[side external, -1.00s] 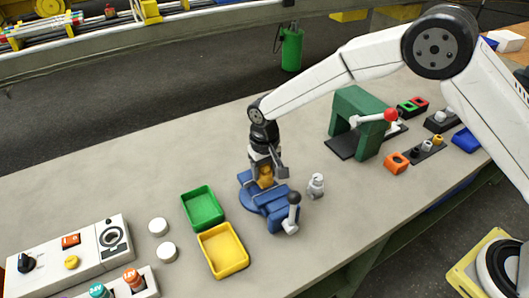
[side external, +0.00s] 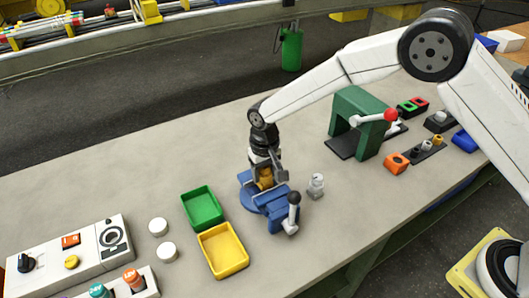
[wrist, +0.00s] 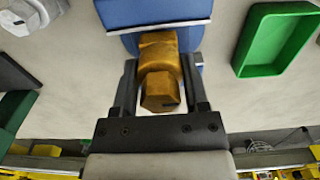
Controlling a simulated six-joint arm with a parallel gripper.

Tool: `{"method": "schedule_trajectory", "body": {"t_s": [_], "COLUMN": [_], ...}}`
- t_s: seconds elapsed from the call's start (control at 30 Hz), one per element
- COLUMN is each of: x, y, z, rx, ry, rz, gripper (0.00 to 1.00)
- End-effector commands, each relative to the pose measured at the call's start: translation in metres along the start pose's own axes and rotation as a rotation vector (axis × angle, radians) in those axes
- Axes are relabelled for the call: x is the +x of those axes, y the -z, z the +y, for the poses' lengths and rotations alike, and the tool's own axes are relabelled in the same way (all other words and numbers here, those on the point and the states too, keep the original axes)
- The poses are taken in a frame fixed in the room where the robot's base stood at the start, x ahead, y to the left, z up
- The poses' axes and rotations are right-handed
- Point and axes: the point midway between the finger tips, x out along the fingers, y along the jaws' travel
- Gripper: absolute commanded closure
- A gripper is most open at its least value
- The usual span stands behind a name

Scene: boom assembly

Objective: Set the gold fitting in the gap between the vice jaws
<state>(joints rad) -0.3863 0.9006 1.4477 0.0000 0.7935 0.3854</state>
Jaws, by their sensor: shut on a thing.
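The gold fitting (wrist: 160,75) is between the two fingers of my gripper (wrist: 160,85) in the wrist view. My gripper is shut on it. In the side view the fitting (side external: 265,180) is small and partly covered by my gripper (side external: 266,172), which points down at the blue vice (side external: 279,212). The vice's blue body also shows in the wrist view (wrist: 125,14), beyond the fitting's far end. The fitting is at the vice's jaw area. Whether it sits fully down between the jaws, or touches them, I cannot tell.
A green tray (side external: 202,208) and a yellow tray (side external: 222,250) stand left of the vice. A silver fitting (side external: 316,186) stands close on its right. A green press (side external: 362,120) with a red-knobbed lever is further right. The back left bench is clear.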

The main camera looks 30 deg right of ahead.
Motion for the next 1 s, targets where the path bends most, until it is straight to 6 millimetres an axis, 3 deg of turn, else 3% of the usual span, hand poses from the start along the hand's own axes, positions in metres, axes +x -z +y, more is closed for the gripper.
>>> {"method": "schedule_trajectory", "body": {"t_s": [0.8, 0.83, 0.93, 0.97, 1.0], "x": [0.014, 0.014, 0.014, 0.014, 0.014], "y": [0.001, 0.001, 0.001, 0.000, 0.000], "z": [0.000, 0.000, 0.000, 0.000, 0.000], "rx": [0.000, 0.000, 0.000, 0.000, 0.000], "ry": [0.001, 0.001, 0.001, 0.001, 0.001], "rz": [0.002, 0.002, 0.002, 0.002, 0.001], "gripper": [0.99, 0.39, 0.07, 0.01, 0.01]}}
